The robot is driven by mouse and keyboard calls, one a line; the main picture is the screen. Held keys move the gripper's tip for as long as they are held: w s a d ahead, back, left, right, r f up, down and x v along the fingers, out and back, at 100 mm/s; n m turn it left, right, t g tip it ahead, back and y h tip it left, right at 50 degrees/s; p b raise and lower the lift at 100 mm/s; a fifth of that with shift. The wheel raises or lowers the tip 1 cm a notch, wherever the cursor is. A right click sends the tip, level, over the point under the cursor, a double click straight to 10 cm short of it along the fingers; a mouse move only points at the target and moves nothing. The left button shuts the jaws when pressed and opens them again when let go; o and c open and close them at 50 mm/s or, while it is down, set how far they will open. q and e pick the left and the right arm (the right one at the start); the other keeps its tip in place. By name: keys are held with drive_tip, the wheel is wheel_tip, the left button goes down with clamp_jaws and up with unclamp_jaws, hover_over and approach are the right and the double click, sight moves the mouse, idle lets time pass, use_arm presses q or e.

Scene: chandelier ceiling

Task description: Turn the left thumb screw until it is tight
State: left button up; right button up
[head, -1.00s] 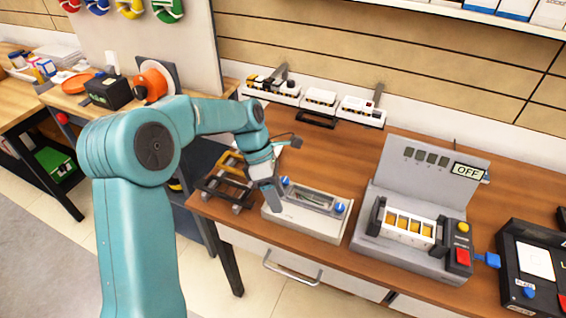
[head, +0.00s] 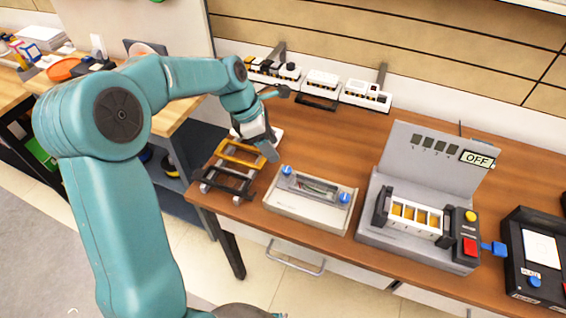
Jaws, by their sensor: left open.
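A light grey box (head: 305,212) with a clear window in its top sits near the front edge of the wooden table. A blue left thumb screw (head: 287,170) and a blue right thumb screw (head: 345,197) stand at the two ends of its top. My left gripper (head: 270,152) is just behind and left of the left thumb screw, apart from it. It is open and holds nothing that I can see. How far in the left screw sits is too small to tell. My right gripper is not in view.
A yellow and black rack (head: 230,172) stands left of the box, close beneath my left arm. A grey device with an OFF sign (head: 425,215) stands to the right. White power strips (head: 320,85) line the table's back. Bare tabletop lies behind the box.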

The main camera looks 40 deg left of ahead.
sight(286, 169)
use_arm(q)
drive_tip(key=x, duration=0.8)
drive_tip(key=shift+f, duration=0.2)
clamp_jaws()
